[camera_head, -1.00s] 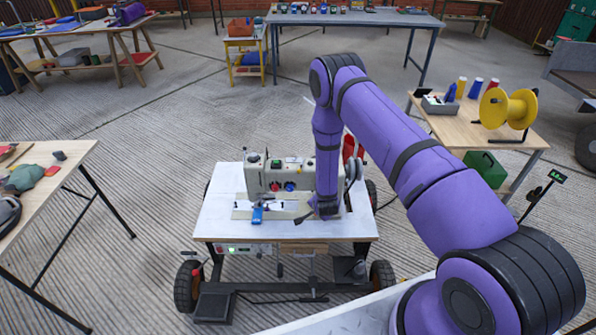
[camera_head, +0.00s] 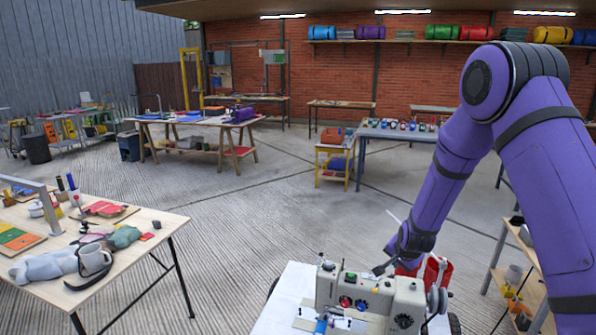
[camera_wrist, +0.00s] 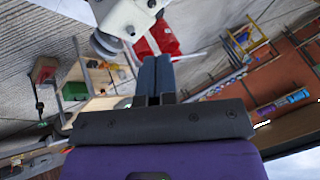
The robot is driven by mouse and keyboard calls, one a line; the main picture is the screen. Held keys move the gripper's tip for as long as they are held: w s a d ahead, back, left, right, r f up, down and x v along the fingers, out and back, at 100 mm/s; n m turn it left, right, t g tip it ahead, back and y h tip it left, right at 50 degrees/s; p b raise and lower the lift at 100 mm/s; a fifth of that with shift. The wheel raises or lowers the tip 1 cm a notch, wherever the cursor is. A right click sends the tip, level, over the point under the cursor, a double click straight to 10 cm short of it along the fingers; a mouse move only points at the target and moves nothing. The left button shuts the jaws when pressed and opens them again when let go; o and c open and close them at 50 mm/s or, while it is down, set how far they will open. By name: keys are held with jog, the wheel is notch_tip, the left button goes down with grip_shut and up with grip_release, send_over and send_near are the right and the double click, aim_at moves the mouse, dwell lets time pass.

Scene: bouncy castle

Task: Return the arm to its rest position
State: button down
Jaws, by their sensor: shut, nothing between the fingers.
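My purple arm comes in from the right of the head view, with its elbow high and its forearm reaching down and left. My gripper (camera_head: 379,269) hangs just above and behind the sewing machine (camera_head: 366,292), near its top edge; I cannot tell the exact gap. In the wrist view the two dark fingers (camera_wrist: 154,62) are together with nothing between them. Part of the pale machine (camera_wrist: 125,14) shows at the top of that view, close to the fingertips.
The machine stands on a white-topped cart (camera_head: 283,306). A red item (camera_head: 442,272) is close beside my gripper. A cluttered wooden table (camera_head: 150,245) stands at left, a wooden table (camera_head: 512,252) at right behind my arm. The floor (camera_head: 235,225) between is clear.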

jog(key=s+r+n, duration=0.2)
jog(key=s+r, duration=0.6)
jog(key=r, duration=0.6)
jog(key=s+r+n, duration=0.3)
jog(key=s+r, duration=0.5)
jog(key=r, duration=0.5)
jog(key=s+r+n, duration=0.2)
jog(key=s+r, duration=0.2)
jog(key=s, duration=0.8)
jog(key=s+r+n+g, duration=0.1)
jog(key=s+r, duration=0.4)
jog(key=s, duration=0.8)
jog(key=shift+s+d+n, duration=0.2)
jog(key=shift+d+n, duration=0.15)
jog(key=shift+n, duration=0.35)
